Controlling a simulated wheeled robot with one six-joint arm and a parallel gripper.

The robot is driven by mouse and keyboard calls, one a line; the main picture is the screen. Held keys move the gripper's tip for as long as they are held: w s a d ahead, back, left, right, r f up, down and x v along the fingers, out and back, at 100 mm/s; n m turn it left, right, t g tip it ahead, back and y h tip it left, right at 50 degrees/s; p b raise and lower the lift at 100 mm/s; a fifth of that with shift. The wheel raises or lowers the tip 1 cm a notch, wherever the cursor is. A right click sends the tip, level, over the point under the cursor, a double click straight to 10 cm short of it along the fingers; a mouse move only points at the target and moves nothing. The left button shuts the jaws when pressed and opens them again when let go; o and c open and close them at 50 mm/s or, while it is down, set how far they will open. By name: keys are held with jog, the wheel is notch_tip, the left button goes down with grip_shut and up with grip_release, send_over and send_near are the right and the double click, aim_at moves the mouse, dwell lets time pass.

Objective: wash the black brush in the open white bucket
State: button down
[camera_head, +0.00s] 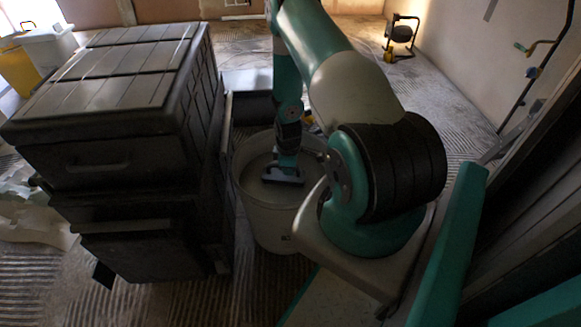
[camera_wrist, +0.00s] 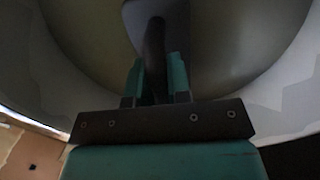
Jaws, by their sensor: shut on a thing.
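The open white bucket (camera_head: 268,222) stands on the floor in the middle of the head view, with greyish contents or a grey inside. My gripper (camera_head: 284,177) points down inside its mouth, below the rim. In the wrist view, my two teal fingers (camera_wrist: 157,78) are shut on a dark upright handle, which I take for the black brush (camera_wrist: 155,45). The bucket's pale wall (camera_wrist: 285,110) curves around the fingers there. The brush head is not clearly visible, and in the head view the brush is hidden by my gripper and arm.
A large black lidded case stack (camera_head: 115,120) stands close on the left of the bucket. A yellow-and-black work lamp (camera_head: 401,38) stands at the back right by the wall. A white bucket and yellow container (camera_head: 20,65) are at the far left. Floor behind is partly clear.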

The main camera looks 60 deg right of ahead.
notch_tip(320, 180, up, 18)
jog(key=p, duration=1.5)
jog(key=shift+r, duration=0.15)
